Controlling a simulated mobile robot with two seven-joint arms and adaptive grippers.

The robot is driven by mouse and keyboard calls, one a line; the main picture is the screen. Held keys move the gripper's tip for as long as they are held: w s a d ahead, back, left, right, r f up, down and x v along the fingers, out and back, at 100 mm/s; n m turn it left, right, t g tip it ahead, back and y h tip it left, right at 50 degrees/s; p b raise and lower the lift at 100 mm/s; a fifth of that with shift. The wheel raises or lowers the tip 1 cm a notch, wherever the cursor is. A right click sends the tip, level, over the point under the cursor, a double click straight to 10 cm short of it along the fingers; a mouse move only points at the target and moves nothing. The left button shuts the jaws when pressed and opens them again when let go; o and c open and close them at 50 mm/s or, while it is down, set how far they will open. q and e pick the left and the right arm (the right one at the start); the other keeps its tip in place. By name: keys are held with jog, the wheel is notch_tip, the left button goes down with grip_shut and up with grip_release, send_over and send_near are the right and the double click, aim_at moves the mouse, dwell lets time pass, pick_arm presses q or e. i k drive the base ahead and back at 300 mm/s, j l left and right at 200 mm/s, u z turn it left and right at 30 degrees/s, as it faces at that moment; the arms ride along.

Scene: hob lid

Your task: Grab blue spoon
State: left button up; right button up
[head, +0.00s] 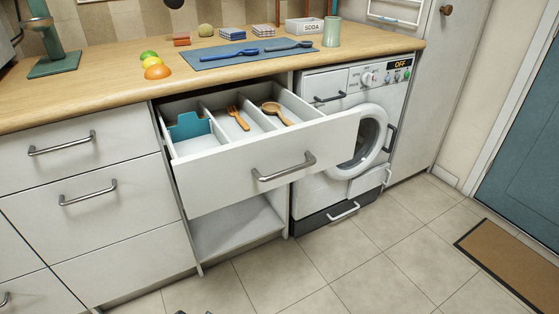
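A blue spoon (226,55) lies on a blue mat (262,60) on the wooden worktop, left of the mat's middle. A darker, grey-blue utensil (288,45) lies beside it to the right on the same mat. Neither of my grippers can be made out in the head view; only small dark bits show at the bottom edge, too little to identify.
Below the mat, an open drawer (262,158) juts out, holding a wooden fork (238,118), a wooden spoon (277,113) and a teal divider (188,127). Colored fruit (157,72), a soda box (304,26) and a green cup (331,32) stand around the mat. A washing machine (312,190) is right; the floor in front is clear.

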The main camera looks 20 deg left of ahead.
aim_at(250, 51)
jog(key=u, duration=0.4)
jog(key=i+l+u, duration=0.15)
jog(key=l+u, duration=1.15)
jog(key=l, duration=1.4)
jog(key=k+l+u, duration=0.1)
jog(key=l, duration=0.45)
